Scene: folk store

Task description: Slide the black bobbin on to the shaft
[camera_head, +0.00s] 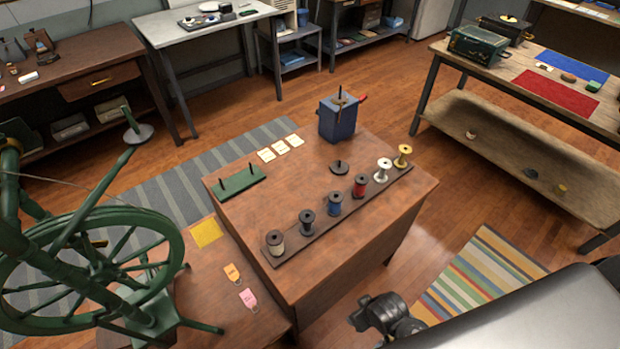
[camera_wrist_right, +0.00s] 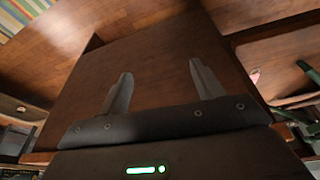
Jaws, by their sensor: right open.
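The black bobbin (camera_head: 306,222) stands upright on a dark wooden strip (camera_head: 290,245) along the table's front edge, between a cream bobbin (camera_head: 275,243) and a blue bobbin (camera_head: 335,204). A short black upright shaft on a round base (camera_head: 339,168) stands bare behind the row. A blue box (camera_head: 338,120) at the back corner also carries a dark upright spindle; I cannot tell which shaft the task means. My right gripper (camera_wrist_right: 160,69) is open and empty, with bare brown wood beyond its fingers. My left gripper is not in view.
Red (camera_head: 360,186), white (camera_head: 383,170) and yellow (camera_head: 403,156) bobbins share the strip. A green block with two pegs (camera_head: 238,181) and several cards (camera_head: 281,147) lie farther back. A green spinning wheel (camera_head: 90,260) stands at left. The table's middle is clear.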

